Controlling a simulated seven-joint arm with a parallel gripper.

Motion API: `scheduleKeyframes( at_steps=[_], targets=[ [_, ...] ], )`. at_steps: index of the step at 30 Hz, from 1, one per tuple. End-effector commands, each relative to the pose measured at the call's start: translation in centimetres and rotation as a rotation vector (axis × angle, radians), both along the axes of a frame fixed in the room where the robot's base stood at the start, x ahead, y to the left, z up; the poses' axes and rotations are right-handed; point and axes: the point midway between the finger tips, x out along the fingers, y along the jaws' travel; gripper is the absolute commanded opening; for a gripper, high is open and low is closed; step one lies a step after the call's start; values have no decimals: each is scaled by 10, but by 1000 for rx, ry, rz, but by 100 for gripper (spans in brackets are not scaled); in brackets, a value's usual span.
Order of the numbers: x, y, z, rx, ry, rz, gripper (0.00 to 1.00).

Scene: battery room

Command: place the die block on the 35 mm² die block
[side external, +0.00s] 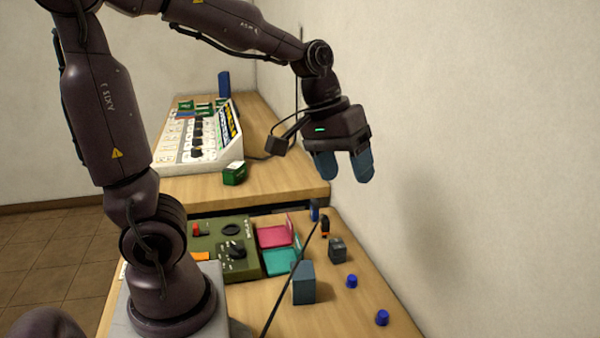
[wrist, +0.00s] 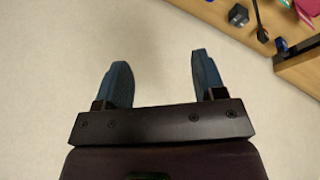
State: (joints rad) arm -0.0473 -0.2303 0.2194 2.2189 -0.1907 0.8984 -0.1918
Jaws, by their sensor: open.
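A small dark grey block (side external: 337,250) with a pale mark on its face stands on the lower bench, right of the coloured trays. It looks like a die block, but the mark is too small to read. A dark block also shows at the top right of the wrist view (wrist: 238,15). A larger blue-grey block (side external: 303,285) stands nearer the camera; I cannot tell whether it is a die block. I cannot pick out which is the 35 mm² one. My gripper (side external: 344,168) is open and empty, high above the bench near the wall, its blue fingers (wrist: 160,65) apart.
Two blue caps (side external: 351,281) (side external: 382,317) lie at the right. An orange-and-black item (side external: 324,228) stands behind the grey block. Pink (side external: 275,237) and teal (side external: 280,260) trays adjoin a green control box (side external: 245,262). A green block (side external: 234,174) sits on the raised bench (side external: 290,188). A dark cable crosses the lower bench.

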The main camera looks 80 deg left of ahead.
Motion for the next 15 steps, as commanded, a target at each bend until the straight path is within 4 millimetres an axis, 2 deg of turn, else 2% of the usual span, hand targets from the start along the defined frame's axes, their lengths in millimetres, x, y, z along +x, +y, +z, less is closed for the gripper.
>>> scheduleKeyframes(
  at_steps=[1, 3, 6, 10, 15],
  targets=[
    [-16, -14, 10, 41, -48, -91, 64],
    [-36, -28, 18, 106, -97, -207, 64],
    [-60, -41, 22, 200, -157, -338, 64],
    [-80, -49, 23, 293, -203, -445, 64],
    [-88, -52, 22, 338, -221, -492, 64]
  ],
)
